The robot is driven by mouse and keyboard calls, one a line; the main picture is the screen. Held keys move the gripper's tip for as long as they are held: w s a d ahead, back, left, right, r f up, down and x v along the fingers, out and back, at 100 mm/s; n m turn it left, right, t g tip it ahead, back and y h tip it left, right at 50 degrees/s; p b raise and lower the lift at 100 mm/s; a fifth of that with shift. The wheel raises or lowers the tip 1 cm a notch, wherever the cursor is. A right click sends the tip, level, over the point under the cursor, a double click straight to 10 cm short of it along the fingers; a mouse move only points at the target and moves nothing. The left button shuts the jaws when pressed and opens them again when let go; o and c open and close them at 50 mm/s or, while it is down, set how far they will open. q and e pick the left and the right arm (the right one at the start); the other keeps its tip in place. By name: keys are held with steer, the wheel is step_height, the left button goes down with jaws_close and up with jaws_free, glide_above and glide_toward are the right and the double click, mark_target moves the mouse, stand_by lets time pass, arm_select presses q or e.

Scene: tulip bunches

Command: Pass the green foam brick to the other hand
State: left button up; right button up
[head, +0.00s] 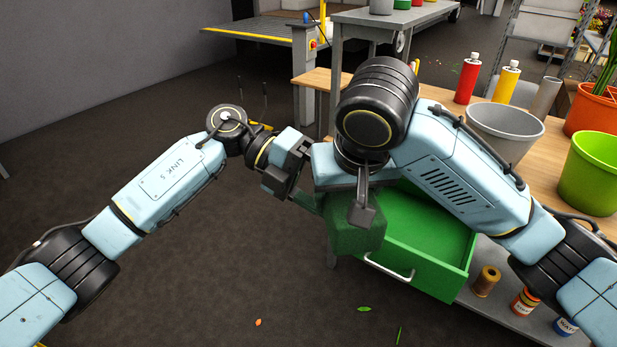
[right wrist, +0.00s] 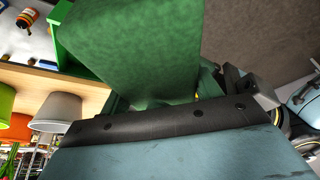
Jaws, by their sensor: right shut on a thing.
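The green foam brick (head: 356,238) is in front of the open green drawer in the head view. My right gripper (head: 362,208) is shut on it, with one dark finger across its near face. The brick fills the top middle of the right wrist view (right wrist: 140,50). My left gripper (head: 285,178) is close to the brick's left end in the head view. Its fingertips are hard to make out there, so I cannot tell whether they touch the brick or how far apart they are.
The green drawer (head: 428,235) stands pulled out under the wooden workbench (head: 548,130). The bench holds a grey bucket (head: 505,130), a lime pot (head: 590,172), an orange pot and bottles. A spool (head: 487,281) and small jars sit on the lower shelf. The floor at left is clear.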

arm_select(q)
steer(key=shift+s+d+f, duration=0.1)
steer(key=shift+d, duration=0.1)
steer(key=c, duration=0.6)
arm_select(e)
steer(key=o, duration=0.6)
arm_select(q)
steer(key=c, duration=0.7)
arm_select(e)
steer(key=o, duration=0.4)
arm_select(q)
steer(key=shift+o, duration=0.2)
arm_select(e)
steer(key=shift+o, duration=0.2)
steer(key=shift+r, duration=0.15)
